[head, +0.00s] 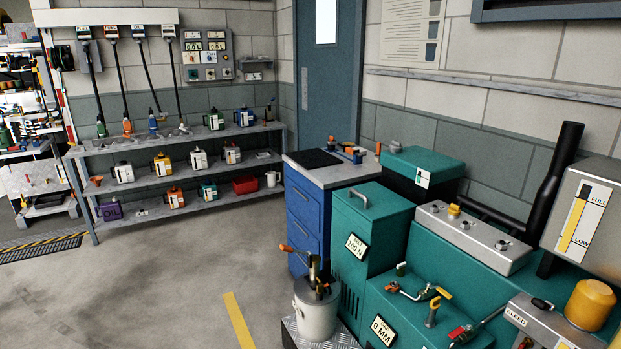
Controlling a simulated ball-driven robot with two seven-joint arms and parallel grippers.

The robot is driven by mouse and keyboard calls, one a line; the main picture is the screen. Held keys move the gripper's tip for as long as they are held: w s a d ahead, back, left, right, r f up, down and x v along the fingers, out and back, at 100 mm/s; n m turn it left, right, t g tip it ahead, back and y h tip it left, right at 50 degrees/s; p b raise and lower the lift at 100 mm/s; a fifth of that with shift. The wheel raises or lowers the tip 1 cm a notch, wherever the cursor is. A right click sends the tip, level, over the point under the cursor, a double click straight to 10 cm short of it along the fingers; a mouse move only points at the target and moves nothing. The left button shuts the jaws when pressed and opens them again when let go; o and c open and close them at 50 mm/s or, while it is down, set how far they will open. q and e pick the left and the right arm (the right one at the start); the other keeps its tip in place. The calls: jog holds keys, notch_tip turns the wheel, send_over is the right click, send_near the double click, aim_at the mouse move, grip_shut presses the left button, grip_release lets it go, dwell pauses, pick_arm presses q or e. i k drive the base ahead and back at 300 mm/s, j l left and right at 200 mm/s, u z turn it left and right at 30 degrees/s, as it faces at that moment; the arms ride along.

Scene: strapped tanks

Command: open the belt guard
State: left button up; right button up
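A tall teal housing (388,232) stands right of centre, in front of the blue drawer cabinet. It has a grey bar handle (360,196) on its top and a white plate (356,246) that seems to read "BELT 100 N". It looks like the belt guard, and its top looks closed. Dark vent slots show low on its front, partly behind a metal can. No belt shows. Neither of my grippers is in view.
The grey can (316,316) with a wooden-handled crank stands close in front of the housing. A lower teal unit (375,300) with valves and a grey control panel (472,236) adjoin on the right. The blue cabinet (306,225) is behind. Open floor (170,280) lies left.

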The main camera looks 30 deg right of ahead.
aim_at(375, 202)
jog(key=i+z, duration=0.2)
jog(key=i, duration=0.35)
jog(key=i+j+z, duration=0.2)
jog(key=i, duration=0.35)
jog(key=i+j+z, duration=0.1)
jog(key=i+z, duration=0.15)
jog(key=z, duration=0.15)
jog(key=i+j+z, duration=0.2)
jog(key=z, duration=0.2)
jog(key=i+j+z, duration=0.2)
jog(key=z, duration=0.2)
jog(key=i+j+z, duration=0.15)
jog(key=j+z, duration=0.25)
